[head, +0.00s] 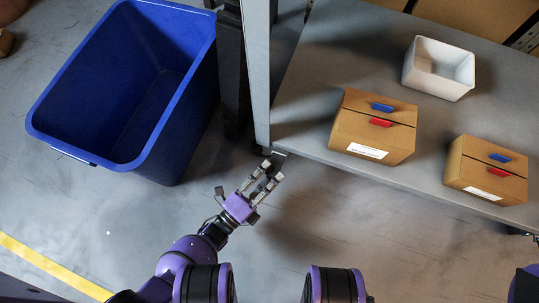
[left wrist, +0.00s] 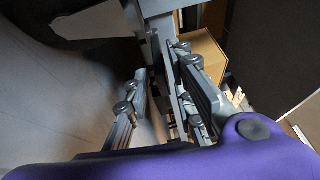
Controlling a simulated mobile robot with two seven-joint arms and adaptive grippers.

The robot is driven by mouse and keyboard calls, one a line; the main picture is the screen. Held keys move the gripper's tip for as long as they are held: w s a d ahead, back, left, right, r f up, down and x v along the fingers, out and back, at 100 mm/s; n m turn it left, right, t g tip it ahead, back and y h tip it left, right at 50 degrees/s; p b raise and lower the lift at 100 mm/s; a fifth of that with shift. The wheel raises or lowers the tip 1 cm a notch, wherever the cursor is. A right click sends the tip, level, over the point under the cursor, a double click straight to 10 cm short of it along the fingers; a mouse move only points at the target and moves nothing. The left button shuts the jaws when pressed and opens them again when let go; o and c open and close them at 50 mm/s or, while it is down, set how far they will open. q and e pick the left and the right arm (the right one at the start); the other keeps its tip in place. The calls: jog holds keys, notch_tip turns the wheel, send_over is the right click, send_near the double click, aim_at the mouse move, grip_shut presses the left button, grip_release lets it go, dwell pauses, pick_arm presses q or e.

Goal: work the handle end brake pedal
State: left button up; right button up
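A small grey metal piece (head: 279,153) shows at the foot of the cart's near-left post in the head view. It may be the brake pedal, but it is small and partly shadowed. My left gripper (head: 272,171) is just in front of it with its two fingers apart and nothing clearly held. In the left wrist view the fingers of the left gripper (left wrist: 158,65) stand either side of grey metal parts of the cart. A flat grey plate (left wrist: 105,20) shows beyond them; I cannot tell if it is the pedal. Contact cannot be told. My right gripper is out of view.
The grey cart shelf (head: 310,105) carries two cardboard boxes (head: 365,152) (head: 480,185) and a white bin (head: 433,82). A blue tub (head: 165,165) stands left of the cart post (head: 257,70). The floor in front is clear, with a yellow line (head: 45,265) at left.

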pick_arm(q)
jog(key=v, duration=1.2)
dwell(0.6)
